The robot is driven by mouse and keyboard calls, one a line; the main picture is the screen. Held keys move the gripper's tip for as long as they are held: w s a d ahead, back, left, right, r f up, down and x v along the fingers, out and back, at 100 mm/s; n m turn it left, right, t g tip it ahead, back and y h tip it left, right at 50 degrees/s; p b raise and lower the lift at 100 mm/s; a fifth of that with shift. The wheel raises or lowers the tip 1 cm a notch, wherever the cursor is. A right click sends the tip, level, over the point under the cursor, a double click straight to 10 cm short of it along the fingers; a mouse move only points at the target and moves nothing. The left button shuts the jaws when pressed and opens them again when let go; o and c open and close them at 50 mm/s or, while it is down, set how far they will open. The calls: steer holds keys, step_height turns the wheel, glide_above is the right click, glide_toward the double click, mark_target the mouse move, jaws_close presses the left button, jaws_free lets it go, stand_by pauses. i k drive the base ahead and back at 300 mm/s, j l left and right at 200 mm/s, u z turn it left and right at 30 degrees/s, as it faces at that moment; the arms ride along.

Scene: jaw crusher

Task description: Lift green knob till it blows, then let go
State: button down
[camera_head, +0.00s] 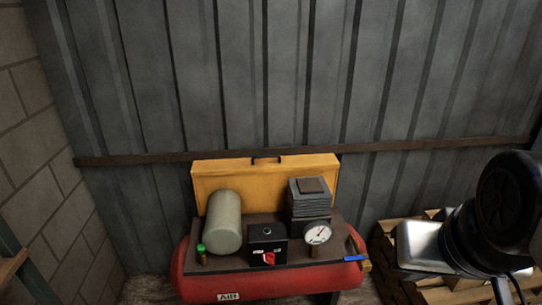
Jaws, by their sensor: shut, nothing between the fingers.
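The green knob (201,247) caps a small brass fitting at the left front of the red air compressor (190,283). It stands upright in front of the grey cylinder (222,222). Nothing touches it. My arm comes in at the right edge, and my gripper (508,290) is low in the bottom right corner, far to the right of the knob. It is shut and holds nothing. Its fingertips are dark and partly cut off by the frame.
The compressor carries a black box with a red switch (268,258), a round gauge (318,233) and a blue-handled valve (356,258). A yellow panel (235,178) stands behind. Wooden slats (385,253) lie at right. Block wall at left, corrugated metal wall behind.

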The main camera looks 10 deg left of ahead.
mark_target(201, 248)
steer(key=u, duration=1.4)
steer(key=l+u, duration=0.2)
steer(key=l, duration=0.2)
steer(key=k, duration=0.55)
